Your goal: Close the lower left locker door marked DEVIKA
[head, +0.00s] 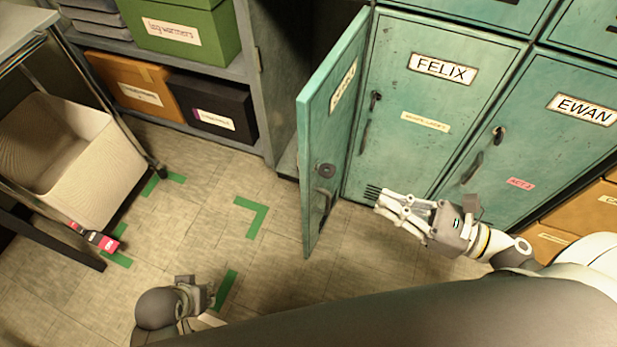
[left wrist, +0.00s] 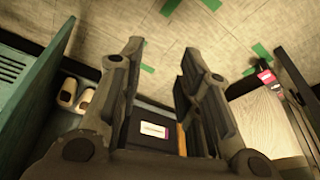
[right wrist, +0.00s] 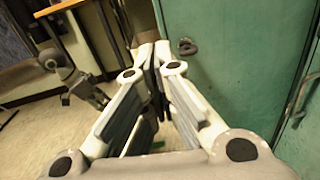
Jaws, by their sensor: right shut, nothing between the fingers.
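The DEVIKA locker door (head: 336,120) is teal and stands swung open, left of the shut FELIX door (head: 425,100). Its name label is seen at a steep slant and is hard to read. Its round lock and handle show near the free edge. My right gripper (head: 382,203) is shut and empty, to the right of the open door, on its label side. In the right wrist view its fingertips (right wrist: 153,55) appear in front of the teal door (right wrist: 235,75); contact cannot be told. My left gripper (head: 205,298) is low over the floor; the left wrist view shows its fingers (left wrist: 160,55) open and empty.
The EWAN door (head: 540,130) is shut at right. A shelf with a green box (head: 185,30), an orange box (head: 135,88) and a black box (head: 215,112) stands behind. A pale bin (head: 75,150) is at left. Floor with green tape marks lies clear left of the door.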

